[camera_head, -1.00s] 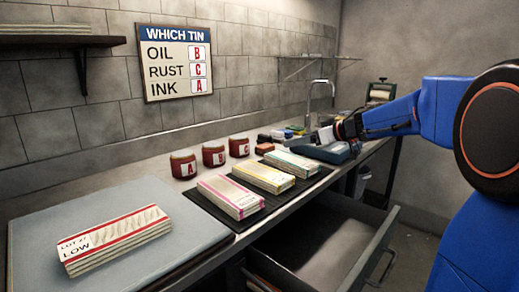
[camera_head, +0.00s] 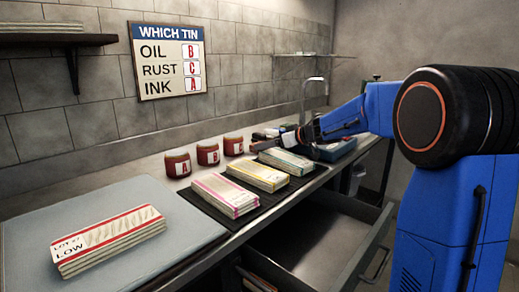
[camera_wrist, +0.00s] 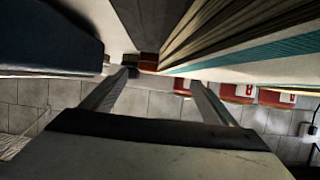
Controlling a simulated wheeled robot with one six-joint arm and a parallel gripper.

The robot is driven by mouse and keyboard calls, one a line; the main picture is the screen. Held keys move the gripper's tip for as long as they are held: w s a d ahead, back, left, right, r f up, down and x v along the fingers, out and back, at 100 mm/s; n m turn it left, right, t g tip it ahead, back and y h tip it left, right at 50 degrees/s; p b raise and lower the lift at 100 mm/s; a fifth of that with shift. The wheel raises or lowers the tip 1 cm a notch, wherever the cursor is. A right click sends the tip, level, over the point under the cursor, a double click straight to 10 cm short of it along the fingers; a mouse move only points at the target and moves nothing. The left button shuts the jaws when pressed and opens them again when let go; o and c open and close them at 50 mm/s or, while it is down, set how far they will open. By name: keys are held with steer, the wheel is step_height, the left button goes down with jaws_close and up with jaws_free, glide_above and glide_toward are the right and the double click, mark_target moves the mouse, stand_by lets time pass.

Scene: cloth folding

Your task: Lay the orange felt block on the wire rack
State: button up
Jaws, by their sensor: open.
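I do not clearly make out an orange felt block. In the wrist view a small reddish block (camera_wrist: 149,63) lies beyond my fingertips, between them; I cannot tell whether it is felt. My gripper (camera_wrist: 163,78) is open and empty, its two fingers spread. In the head view my gripper (camera_head: 295,141) is low over the counter, behind the teal-banded bundle and partly in front of small coloured blocks (camera_head: 264,137). A thin shelf (camera_head: 274,56) on the back wall may be the wire rack; I cannot tell.
Three red tins (camera_head: 207,153) stand along the wall. Striped bundles (camera_head: 226,194) lie on a dark mat (camera_head: 213,215). A red-banded bundle (camera_head: 108,240) lies on a grey board (camera_head: 190,238). A blue tray (camera_head: 338,150) is right of my gripper. An open drawer (camera_head: 330,237) juts out in front.

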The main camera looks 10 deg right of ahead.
steer(key=x, duration=0.4)
steer(key=shift+w, duration=0.3)
steer(key=c, duration=1.2)
steer(key=shift+r, duration=0.15)
